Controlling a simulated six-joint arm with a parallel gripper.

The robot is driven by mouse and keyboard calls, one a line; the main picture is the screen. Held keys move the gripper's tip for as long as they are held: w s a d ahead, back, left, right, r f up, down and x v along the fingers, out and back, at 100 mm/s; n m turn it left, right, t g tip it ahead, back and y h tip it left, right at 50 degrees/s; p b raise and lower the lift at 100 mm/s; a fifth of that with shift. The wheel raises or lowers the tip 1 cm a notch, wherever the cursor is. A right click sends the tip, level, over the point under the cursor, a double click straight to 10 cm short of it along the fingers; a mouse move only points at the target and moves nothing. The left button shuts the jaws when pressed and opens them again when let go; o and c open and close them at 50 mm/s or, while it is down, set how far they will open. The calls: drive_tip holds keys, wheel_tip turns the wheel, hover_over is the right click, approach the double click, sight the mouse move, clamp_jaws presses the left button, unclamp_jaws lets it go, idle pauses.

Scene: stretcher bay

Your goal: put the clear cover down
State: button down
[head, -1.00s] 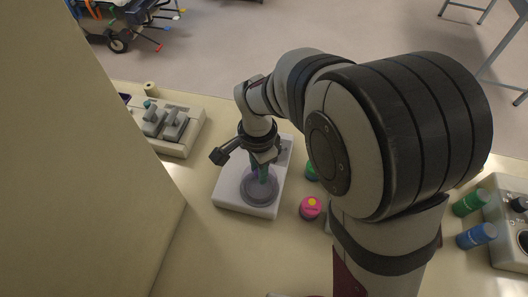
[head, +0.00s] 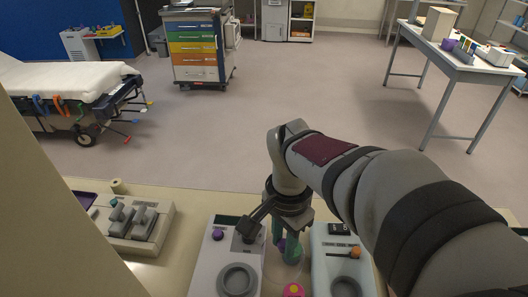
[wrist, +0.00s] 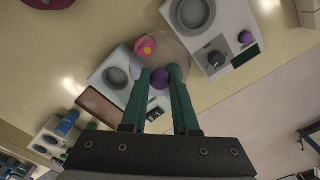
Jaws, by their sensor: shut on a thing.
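The clear cover (wrist: 175,52) shows in the wrist view as a faint see-through disc with a purple knob (wrist: 160,78). My gripper (wrist: 160,74) has its green fingers shut on that knob. In the head view my gripper (head: 288,252) points down between two white devices, with the purple knob at its fingertips. The disc is hard to make out there. It hangs over the counter near the pink pot; I cannot tell its exact height.
The left device (head: 204,270) has a grey ring well and purple knob. The right device (head: 322,268) has a ring well and an orange lever. A pink pot (head: 293,290) with a yellow dot stands between them. A grey holder unit (head: 160,240) sits further left.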

drive_tip(key=shift+w+d+r, duration=0.45)
drive_tip(key=shift+w+d, duration=0.15)
drive_tip(key=shift+d, duration=0.15)
drive_tip(key=w+f, duration=0.3)
drive_tip(key=w, duration=0.6)
drive_tip(key=w+f, duration=0.2)
drive_tip(key=w, duration=0.7)
drive_tip(key=f, duration=0.3)
drive_tip(key=w+f, duration=0.1)
drive_tip(key=f, duration=0.3)
drive_tip(key=d+f, duration=0.1)
drive_tip(key=f, duration=0.3)
drive_tip(key=shift+w+f, duration=0.1)
drive_tip(key=shift+w, duration=0.15)
drive_tip(key=shift+f, duration=0.15)
drive_tip(key=c, duration=0.7)
unclamp_jaws()
